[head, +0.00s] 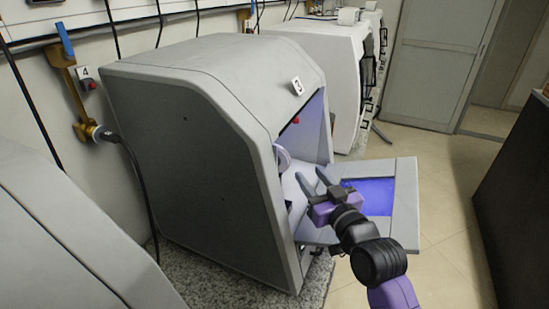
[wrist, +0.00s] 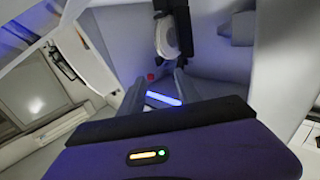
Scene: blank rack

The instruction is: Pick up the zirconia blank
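The zirconia blank seems to be the pale round disc (head: 283,158) at the opening of the grey machine marked 3 (head: 215,140). In the wrist view a white disc (wrist: 163,38) shows nearly edge-on at top centre, against a dark holder (wrist: 181,28). My gripper (head: 311,176) is at the machine's opening, above the lowered door, with its two fingers apart and nothing between them. In the head view the disc is just up and left of the fingertips. In the wrist view the disc is beyond the fingers (wrist: 158,88), apart from them.
The lowered door (head: 405,205) with a blue-lit window lies under my gripper. The machine's side walls bound the opening, and a red button (head: 296,121) shows inside. Another white machine (head: 325,75) stands behind. The tiled floor (head: 450,250) to the right is clear.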

